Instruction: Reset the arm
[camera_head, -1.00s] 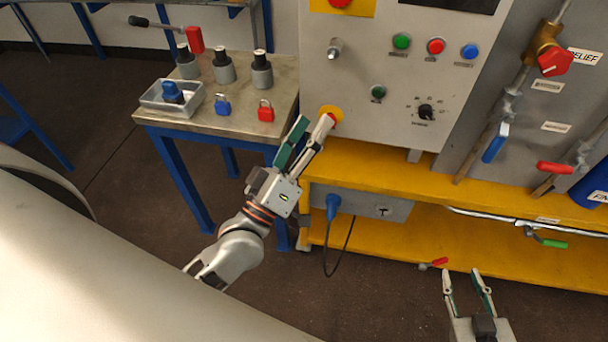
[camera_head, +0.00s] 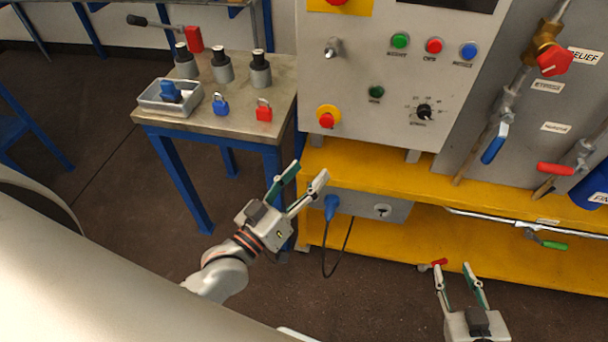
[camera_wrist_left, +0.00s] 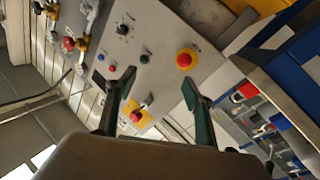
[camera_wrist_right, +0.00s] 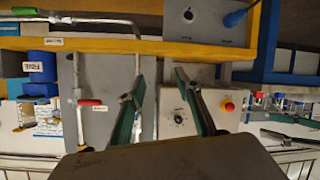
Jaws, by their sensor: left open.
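My left gripper (camera_head: 301,178) is open and empty in the head view, below and left of the red emergency button on its yellow base (camera_head: 327,117), clear of the panel. In the left wrist view its two fingers (camera_wrist_left: 158,88) are spread, with a red button on yellow (camera_wrist_left: 186,59) visible beyond them. My right gripper (camera_head: 454,271) is open and empty at the bottom right of the head view, in front of the yellow bench. Its spread fingers also show in the right wrist view (camera_wrist_right: 160,75).
A steel-topped table (camera_head: 200,128) at the left holds a tray (camera_head: 151,101), a blue padlock (camera_head: 220,104) and a red padlock (camera_head: 264,111). The control panel (camera_head: 365,85) stands on the yellow bench (camera_head: 420,185). A blue plug with cable (camera_head: 332,206) hangs below. Valves with pipes are at the right.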

